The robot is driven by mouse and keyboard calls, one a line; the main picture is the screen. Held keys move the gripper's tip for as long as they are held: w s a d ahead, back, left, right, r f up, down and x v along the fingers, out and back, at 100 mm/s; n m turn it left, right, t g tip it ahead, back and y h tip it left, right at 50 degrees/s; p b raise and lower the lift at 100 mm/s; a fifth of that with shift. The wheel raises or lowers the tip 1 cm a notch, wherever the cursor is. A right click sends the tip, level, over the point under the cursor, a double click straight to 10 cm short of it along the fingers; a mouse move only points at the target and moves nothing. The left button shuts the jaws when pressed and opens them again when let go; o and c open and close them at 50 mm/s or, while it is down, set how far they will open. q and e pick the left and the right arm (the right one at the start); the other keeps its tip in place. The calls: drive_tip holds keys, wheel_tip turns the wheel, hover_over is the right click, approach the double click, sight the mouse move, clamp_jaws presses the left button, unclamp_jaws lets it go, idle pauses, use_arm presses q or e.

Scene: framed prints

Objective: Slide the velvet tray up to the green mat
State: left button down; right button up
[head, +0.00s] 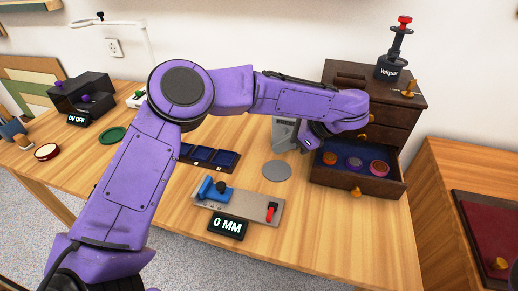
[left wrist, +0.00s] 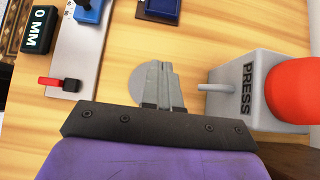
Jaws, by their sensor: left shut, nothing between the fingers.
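The velvet tray (head: 226,158) is a dark, low tray with blue velvet compartments. In the head view it lies mid-table, its left part hidden behind my left arm; one end shows at the top of the left wrist view (left wrist: 158,10). The green mat (head: 112,135) is a flat round disc at the left of the table, beyond my arm and apart from the tray. My left gripper (head: 304,148) is shut and empty, right of the tray beside the grey press. In the left wrist view its fingertips (left wrist: 157,68) are over a grey disc. My right gripper is not in view.
The grey press (head: 284,132) with a red knob (left wrist: 300,90) stands close to my left gripper. The grey disc (head: 276,170) and a gauge board (head: 240,204) lie in front. An open drawer (head: 357,182) holds several round pieces.

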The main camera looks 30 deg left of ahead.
sight(234, 162)
use_arm(q)
drive_tip(key=shift+s+a+f, duration=0.2)
drive_tip(key=shift+a, duration=0.1)
drive_tip(key=x, duration=0.8)
drive_tip(key=shift+s+a+f+p, duration=0.1)
drive_tip(key=shift+a+f+p, duration=0.1)
drive_tip(key=shift+p, duration=0.15)
drive_tip(key=a, duration=0.1)
drive_tip(key=s+a+p, duration=0.1)
drive_tip(key=a, duration=0.1)
drive_tip(key=shift+a, duration=0.2)
drive_tip(key=shift+s+a+f, duration=0.1)
drive_tip(key=shift+a, duration=0.25)
